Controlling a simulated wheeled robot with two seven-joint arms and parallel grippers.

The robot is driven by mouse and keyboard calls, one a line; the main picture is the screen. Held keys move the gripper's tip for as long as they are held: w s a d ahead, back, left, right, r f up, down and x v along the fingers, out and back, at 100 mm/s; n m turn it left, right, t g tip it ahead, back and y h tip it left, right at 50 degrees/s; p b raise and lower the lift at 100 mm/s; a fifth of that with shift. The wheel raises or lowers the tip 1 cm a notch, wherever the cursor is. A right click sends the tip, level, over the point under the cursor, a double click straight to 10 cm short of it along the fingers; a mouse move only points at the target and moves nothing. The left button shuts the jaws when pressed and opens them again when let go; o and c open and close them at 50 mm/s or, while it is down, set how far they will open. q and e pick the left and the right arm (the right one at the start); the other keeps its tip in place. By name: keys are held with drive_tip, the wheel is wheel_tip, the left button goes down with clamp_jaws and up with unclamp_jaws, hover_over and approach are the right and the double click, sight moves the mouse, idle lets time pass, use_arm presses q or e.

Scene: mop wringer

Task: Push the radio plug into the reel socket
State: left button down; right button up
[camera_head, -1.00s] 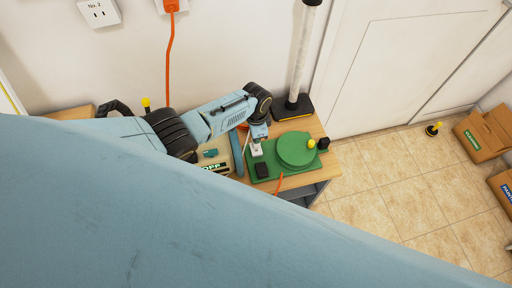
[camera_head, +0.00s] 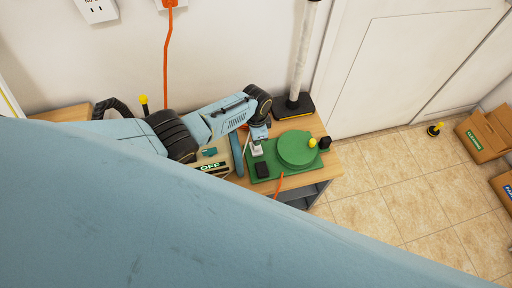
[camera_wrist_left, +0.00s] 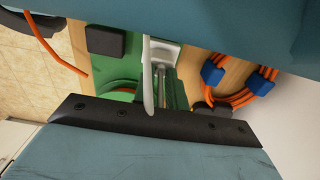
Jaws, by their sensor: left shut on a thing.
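The green extension reel (camera_head: 297,149) lies on the wooden bench, with its green base (camera_head: 284,170) under it. My left gripper (camera_head: 259,139) points down over the back left part of this base. It is shut on the white radio plug (camera_head: 257,150), which also shows in the left wrist view (camera_wrist_left: 163,53). A white cord (camera_wrist_left: 149,85) runs from it across the left wrist view. Whether the plug's prongs are in the reel socket cannot be told; the socket is hidden. The radio (camera_head: 211,167), with a lit "OFF" display, is partly covered by my arm. My right gripper is not in view.
A coiled orange cable (camera_wrist_left: 240,88) lies near the gripper. A pole on a black base (camera_head: 294,106) stands behind.

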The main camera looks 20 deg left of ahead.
use_arm(q)
drive_tip(key=shift+f, duration=0.3)
idle(0.5)
drive_tip(key=c, duration=1.3)
unclamp_jaws()
drive_tip(key=shift+c, duration=0.2)
drive_tip(key=shift+r, duration=0.1)
wheel_tip(320, 180, up, 13)
drive_tip(key=p, duration=0.5)
drive_tip(key=shift+s, duration=0.1)
